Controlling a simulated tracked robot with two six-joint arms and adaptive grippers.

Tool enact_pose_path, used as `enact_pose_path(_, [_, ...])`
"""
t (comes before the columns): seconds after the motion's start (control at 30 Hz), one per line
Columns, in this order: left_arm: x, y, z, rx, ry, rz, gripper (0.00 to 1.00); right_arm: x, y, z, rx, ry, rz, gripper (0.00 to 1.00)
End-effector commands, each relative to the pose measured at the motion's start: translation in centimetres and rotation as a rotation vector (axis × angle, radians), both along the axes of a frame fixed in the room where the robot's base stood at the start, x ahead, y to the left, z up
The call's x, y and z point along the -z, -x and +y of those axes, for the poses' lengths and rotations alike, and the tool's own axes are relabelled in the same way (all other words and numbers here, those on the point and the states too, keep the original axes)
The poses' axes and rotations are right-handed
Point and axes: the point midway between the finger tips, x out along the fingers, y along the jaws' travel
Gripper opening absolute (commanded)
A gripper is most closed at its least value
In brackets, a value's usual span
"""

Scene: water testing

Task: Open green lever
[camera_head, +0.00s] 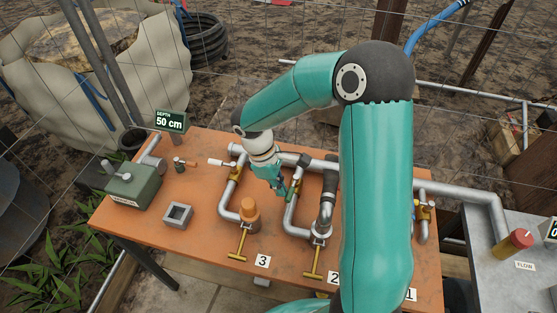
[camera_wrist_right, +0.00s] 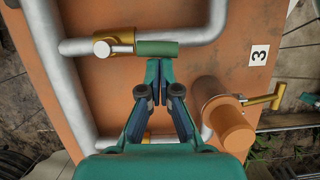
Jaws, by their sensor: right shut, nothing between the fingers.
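The green lever (camera_wrist_right: 157,48) shows in the right wrist view as a short green handle on a metal stem. The stem comes out of a brass valve (camera_wrist_right: 104,47) on a grey pipe, and the lever lies along the pipe. My right gripper (camera_wrist_right: 159,64) is shut and empty, its fingertips just beside the lever's lower edge; I cannot tell whether they touch it. In the head view my right gripper (camera_head: 280,190) points down at the pipes in the middle of the table, and it partly hides the lever. My left gripper is not in view.
The orange table (camera_head: 190,245) carries several pipes and brass valves. A white-handled lever (camera_head: 217,162) and an orange cylinder (camera_head: 249,208) stand left of my gripper. A green box (camera_head: 134,184) sits at the left end.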

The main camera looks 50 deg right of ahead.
Motion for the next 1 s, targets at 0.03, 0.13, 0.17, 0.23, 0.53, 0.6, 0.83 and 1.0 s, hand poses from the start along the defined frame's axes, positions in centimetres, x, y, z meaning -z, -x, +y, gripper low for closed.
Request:
enact_pose_path(0.03, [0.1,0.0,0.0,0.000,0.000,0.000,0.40,0.0,0.1,0.0,-0.021,0.000,-0.001,0.00])
enact_pose_path(0.13, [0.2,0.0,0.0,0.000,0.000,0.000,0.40,0.0,0.3,0.0,-0.052,0.000,0.000,0.00])
enact_pose_path(0.17, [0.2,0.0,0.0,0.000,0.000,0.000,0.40,0.0,0.4,0.0,-0.060,0.000,0.000,0.00])
enact_pose_path(0.23, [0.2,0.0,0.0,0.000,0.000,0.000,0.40,0.0,0.5,0.0,-0.073,-0.001,0.000,0.00])
enact_pose_path(0.53, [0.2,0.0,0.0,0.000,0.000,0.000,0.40,0.0,0.5,0.0,-0.085,0.000,-0.001,0.00])
enact_pose_path(0.6, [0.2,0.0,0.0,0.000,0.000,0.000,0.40,0.0,0.5,0.0,-0.085,0.000,-0.001,0.00])
enact_pose_path(0.83, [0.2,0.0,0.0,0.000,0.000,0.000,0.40,-0.2,0.4,0.0,-0.084,0.001,-0.001,0.00])
enact_pose_path(1.0, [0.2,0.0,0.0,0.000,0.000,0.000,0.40,-1.7,-0.1,0.2,-0.085,0.002,-0.005,0.00])
